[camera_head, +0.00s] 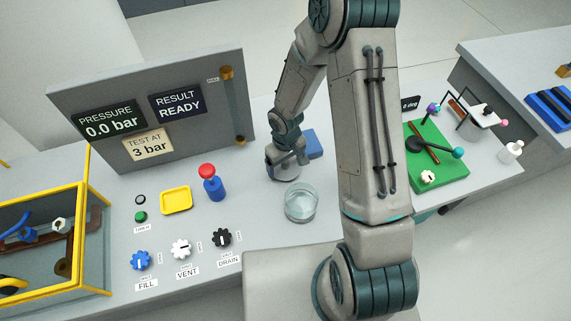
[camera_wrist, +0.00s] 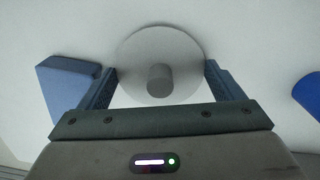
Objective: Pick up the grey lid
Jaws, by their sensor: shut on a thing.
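The grey lid (camera_wrist: 160,45) is a round disc with a short knob (camera_wrist: 158,78) in its middle. In the wrist view it lies between the two fingers of my gripper (camera_wrist: 161,72), which meet its rim at either side. In the head view my gripper (camera_head: 287,162) points down at the lid (camera_head: 286,176), low over the bench, behind the glass jar. My gripper is shut on the lid. Whether the lid touches the bench is hard to tell.
An open glass jar (camera_head: 301,206) stands just in front. A blue block (camera_head: 314,143) is close behind the gripper. A blue bottle with a red top (camera_head: 213,185) stands left, near a yellow tray (camera_head: 176,200). A green board (camera_head: 437,160) with parts lies right.

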